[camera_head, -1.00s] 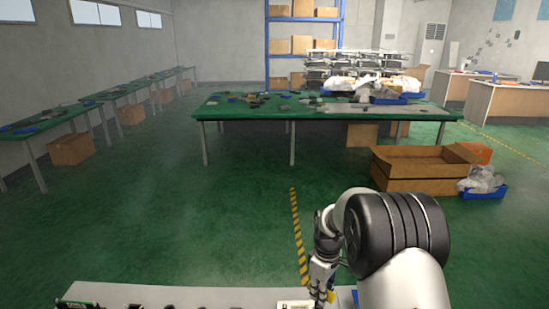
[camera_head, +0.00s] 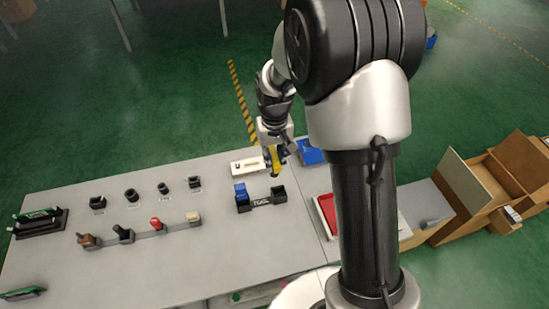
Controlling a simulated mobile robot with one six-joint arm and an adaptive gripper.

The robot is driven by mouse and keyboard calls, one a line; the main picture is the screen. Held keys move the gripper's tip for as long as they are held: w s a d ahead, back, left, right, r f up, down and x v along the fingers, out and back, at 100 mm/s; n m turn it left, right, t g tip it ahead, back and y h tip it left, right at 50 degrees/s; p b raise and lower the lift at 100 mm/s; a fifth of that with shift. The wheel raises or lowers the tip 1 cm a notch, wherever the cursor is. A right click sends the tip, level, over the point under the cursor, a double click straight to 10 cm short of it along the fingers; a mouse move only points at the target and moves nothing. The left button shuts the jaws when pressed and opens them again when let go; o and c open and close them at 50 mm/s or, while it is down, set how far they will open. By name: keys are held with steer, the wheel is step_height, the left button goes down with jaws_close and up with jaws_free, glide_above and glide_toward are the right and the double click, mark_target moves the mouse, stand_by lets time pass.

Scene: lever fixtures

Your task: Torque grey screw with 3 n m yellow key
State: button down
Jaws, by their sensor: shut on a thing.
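My gripper (camera_head: 272,146) is shut on the yellow key (camera_head: 275,161), which hangs below it, roughly upright. The key is just right of a white block (camera_head: 247,166) and above the right part of a black holder (camera_head: 261,202). A blue key (camera_head: 240,190) stands in the left part of that holder. The holder's right part looks empty. The white block has small marks on top, too small to tell apart. I cannot make out the grey screw. Whether the yellow key touches anything is unclear.
Several levers on grey bases, such as the red lever (camera_head: 155,222), and small black fixtures (camera_head: 131,195) stand on the left of the grey table (camera_head: 120,265). A blue tray (camera_head: 311,152) and a red tray (camera_head: 326,213) are at the right. The table's front left is mostly clear.

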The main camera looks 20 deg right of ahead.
steer(key=w+f+m+p, duration=0.1)
steer(key=w+f, duration=0.1)
steer(key=w, duration=1.1)
steer(key=shift+w+f+p, duration=0.15)
steer(key=shift+f+p, duration=0.05)
steer(key=shift+p, duration=0.1)
steer(key=shift+f+b, duration=1.45)
steer(key=shift+f, duration=1.3)
steer(key=c, duration=2.1)
jaws_free()
jaws_close()
steer(key=shift+f, duration=0.1)
